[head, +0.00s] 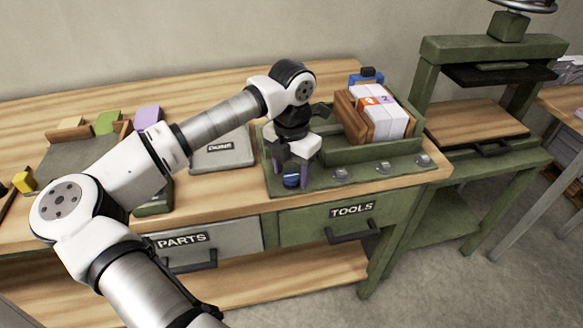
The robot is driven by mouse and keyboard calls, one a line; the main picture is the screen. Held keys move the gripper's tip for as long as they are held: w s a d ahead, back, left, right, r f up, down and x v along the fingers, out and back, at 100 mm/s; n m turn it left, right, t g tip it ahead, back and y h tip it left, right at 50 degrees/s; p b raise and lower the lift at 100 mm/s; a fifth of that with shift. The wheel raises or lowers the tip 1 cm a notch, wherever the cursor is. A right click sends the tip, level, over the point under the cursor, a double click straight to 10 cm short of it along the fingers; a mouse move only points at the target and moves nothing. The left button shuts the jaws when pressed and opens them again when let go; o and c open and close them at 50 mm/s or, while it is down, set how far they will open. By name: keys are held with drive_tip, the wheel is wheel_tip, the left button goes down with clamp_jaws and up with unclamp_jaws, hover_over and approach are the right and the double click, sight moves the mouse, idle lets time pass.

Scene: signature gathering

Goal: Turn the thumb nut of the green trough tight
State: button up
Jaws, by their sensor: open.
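The green trough (375,151) lies on the right half of the workbench, with a flat green strip along its front. A round dark blue knob (291,181), which looks like the thumb nut, sits at the left end of that strip. My gripper (291,178) points down over it. Its purple fingers stand open on the left and right of the knob. I cannot tell whether they touch it. The knob's thread and how tight it sits are hidden.
Several small silver fittings (383,168) line the strip to the right. A wooden holder (352,117) with white paper blocks (377,112) stands in the trough, a blue-topped piece (367,76) behind it. A green press (433,82) stands right. A grey "DONE" tray (225,157) lies left.

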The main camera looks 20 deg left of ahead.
drive_tip(key=c, duration=1)
drive_tip(key=shift+b, duration=0.3)
drive_tip(key=m+b, duration=0.3)
drive_tip(key=shift+f+m+b, duration=0.2)
drive_tip(key=shift+m+b, duration=0.1)
drive_tip(key=m+b, duration=0.3)
drive_tip(key=m, duration=0.1)
drive_tip(key=shift+r, duration=0.1)
drive_tip(key=m+b, duration=0.2)
drive_tip(key=m, duration=0.4)
drive_tip(key=shift+r+m+b, duration=0.15)
drive_tip(key=shift+m+b, duration=0.25)
drive_tip(key=shift+m, duration=1.7)
